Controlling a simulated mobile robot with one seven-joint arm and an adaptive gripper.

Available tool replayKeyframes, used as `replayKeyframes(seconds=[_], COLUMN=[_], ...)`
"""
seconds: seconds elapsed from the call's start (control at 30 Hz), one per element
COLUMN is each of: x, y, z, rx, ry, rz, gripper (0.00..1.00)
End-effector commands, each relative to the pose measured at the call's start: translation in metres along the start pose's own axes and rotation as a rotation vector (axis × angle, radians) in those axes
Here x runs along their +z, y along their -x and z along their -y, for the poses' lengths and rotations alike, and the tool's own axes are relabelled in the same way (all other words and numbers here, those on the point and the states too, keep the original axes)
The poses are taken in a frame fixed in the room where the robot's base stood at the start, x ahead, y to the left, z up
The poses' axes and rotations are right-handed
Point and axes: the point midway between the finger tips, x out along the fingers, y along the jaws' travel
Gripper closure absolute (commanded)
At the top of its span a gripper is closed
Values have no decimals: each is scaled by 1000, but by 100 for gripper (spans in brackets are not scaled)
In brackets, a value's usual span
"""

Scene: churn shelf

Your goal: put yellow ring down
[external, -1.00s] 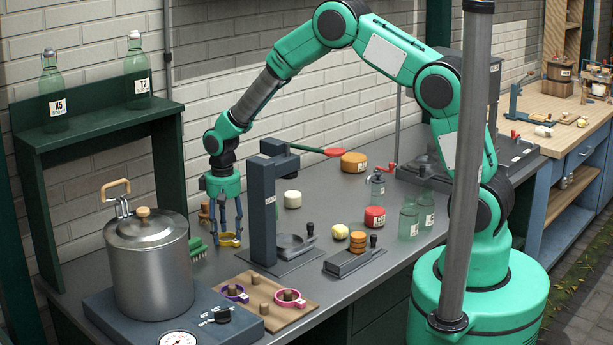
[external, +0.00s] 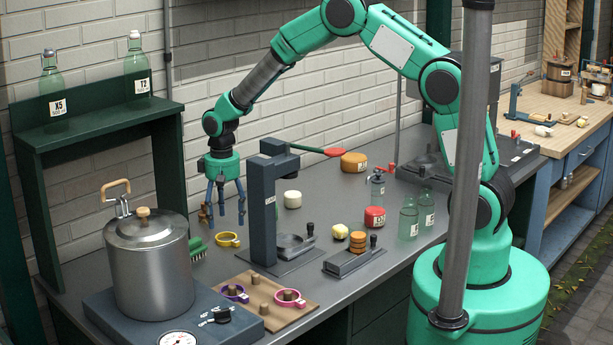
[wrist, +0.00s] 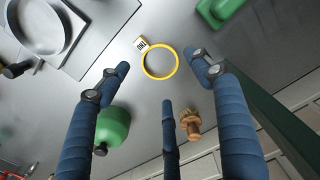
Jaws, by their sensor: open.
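The yellow ring (external: 227,239) lies flat on the grey bench, left of the dark press stand. In the wrist view the yellow ring (wrist: 160,62) shows whole, with a small white tag at its edge. My gripper (external: 224,222) hangs just above the ring with its blue fingers spread, open and empty. In the wrist view my open gripper (wrist: 165,82) has its fingers around the ring's place in the picture, with no finger seen touching it.
The dark press stand (external: 262,215) is close on the right. A green brush (external: 197,247) lies to the left. A wooden peg board (external: 262,302) with purple and pink rings is in front. A steel pot (external: 150,265) stands at the front left.

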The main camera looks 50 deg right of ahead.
Motion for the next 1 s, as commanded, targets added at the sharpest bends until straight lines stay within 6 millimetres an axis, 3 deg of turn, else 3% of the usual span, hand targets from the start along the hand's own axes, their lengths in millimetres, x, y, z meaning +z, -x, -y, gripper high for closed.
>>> replayKeyframes(seconds=[0.2,0.4,1.0], x=[0,0,0], y=[38,60,69], z=[0,0,0], rx=[0,0,0], ry=[0,0,0], rz=[-1,0,1], gripper=[35,35,35])
